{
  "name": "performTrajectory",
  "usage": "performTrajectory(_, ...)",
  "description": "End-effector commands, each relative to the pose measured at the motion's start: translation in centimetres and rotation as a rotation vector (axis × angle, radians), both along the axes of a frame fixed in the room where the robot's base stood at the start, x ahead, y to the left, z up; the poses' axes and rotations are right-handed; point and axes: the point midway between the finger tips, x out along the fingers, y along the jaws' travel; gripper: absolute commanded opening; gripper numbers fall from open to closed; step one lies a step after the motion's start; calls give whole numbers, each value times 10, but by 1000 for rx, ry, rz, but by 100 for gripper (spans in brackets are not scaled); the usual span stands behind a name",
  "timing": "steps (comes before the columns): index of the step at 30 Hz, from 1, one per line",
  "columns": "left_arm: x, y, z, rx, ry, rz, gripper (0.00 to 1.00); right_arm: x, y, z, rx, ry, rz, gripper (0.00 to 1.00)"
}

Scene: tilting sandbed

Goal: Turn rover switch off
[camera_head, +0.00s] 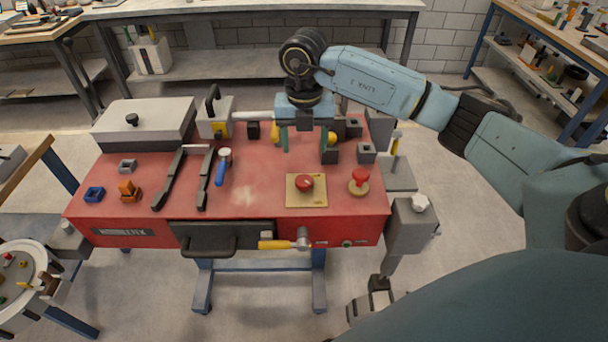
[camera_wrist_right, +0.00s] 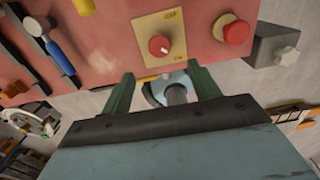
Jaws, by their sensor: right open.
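The rover switch (camera_head: 304,183) is a red round knob on a square yellow plate (camera_head: 292,200), set in the red table top near its front edge. In the right wrist view the knob (camera_wrist_right: 159,45) shows a small white mark, and the plate carries small labels that I cannot read surely. My right gripper (camera_head: 304,143) has its green fingers open and empty. It is above the table, behind the knob in the head view and apart from it. In the right wrist view the fingers (camera_wrist_right: 162,84) are spread below the plate. My left gripper is not in view.
A red mushroom button (camera_head: 359,178) stands just right of the plate. A blue-handled tool (camera_head: 222,168) and two dark bars lie to the left. Several small dark blocks stand near my right gripper.

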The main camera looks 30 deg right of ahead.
Motion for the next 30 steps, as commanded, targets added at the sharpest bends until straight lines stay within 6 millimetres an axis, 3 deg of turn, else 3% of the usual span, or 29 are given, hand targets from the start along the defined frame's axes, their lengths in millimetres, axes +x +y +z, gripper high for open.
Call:
performTrajectory(6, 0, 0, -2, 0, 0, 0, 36, -1, 1, -51, 2, 6, 3, 61)
performTrajectory(13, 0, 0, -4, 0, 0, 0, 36, -1, 1, -90, 3, 4, 3, 61)
performTrajectory(19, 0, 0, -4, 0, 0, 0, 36, 0, 1, -104, 3, 2, 4, 61)
performTrajectory(28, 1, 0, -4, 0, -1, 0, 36, 0, 1, -106, 4, 0, 5, 61)
performTrajectory(30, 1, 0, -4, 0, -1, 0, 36, 0, 1, -106, 4, 0, 4, 52)
